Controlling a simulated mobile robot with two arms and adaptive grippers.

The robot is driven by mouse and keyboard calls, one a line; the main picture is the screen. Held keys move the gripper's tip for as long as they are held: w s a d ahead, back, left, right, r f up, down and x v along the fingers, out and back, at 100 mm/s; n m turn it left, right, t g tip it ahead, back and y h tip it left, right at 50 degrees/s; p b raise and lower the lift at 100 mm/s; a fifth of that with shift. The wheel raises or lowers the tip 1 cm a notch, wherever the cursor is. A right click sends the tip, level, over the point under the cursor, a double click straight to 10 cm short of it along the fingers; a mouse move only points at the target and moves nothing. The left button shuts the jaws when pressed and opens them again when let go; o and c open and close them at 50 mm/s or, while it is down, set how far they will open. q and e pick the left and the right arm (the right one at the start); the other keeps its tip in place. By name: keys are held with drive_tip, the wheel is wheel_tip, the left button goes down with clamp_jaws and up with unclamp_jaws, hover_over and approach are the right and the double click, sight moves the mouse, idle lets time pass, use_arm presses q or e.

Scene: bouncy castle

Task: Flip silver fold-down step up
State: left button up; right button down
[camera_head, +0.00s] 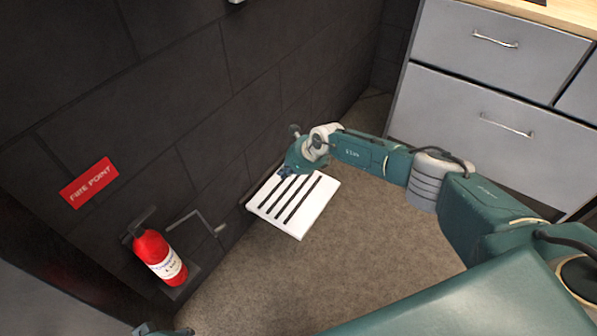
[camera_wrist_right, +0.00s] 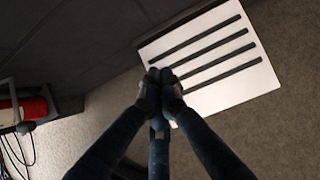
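The silver fold-down step (camera_head: 317,212) is a pale slotted plate with dark slots, low against the dark wall and folded down roughly flat. My right gripper (camera_head: 285,174) is over the step's wall-side part in the head view. In the right wrist view its fingertips (camera_wrist_right: 161,74) are together, with nothing visible between them. They overlap the near-left edge of the step (camera_wrist_right: 262,80); I cannot tell whether they touch it. A small teal piece at the bottom left edge of the head view may be part of my left gripper; its fingers are not clear.
A red fire extinguisher (camera_head: 160,256) hangs on the wall left of the step, below a red fire point sign (camera_head: 88,183). A grey metal bracket (camera_head: 203,225) is between extinguisher and step. Grey drawers (camera_head: 470,125) stand at the right. Carpet in front of the step is clear.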

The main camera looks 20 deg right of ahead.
use_arm(q)
wheel_tip(320, 180, down, 10)
drive_tip(key=s+p, duration=0.2)
use_arm(e)
drive_tip(key=s+d, duration=0.1)
drive_tip(key=s+d+r, duration=0.1)
drive_tip(key=s, duration=0.1)
drive_tip(key=s+d+r, duration=0.1)
drive_tip(key=shift+s+d, duration=0.15)
drive_tip(key=shift+s, duration=0.05)
use_arm(q)
drive_tip(key=shift+g, duration=0.3)
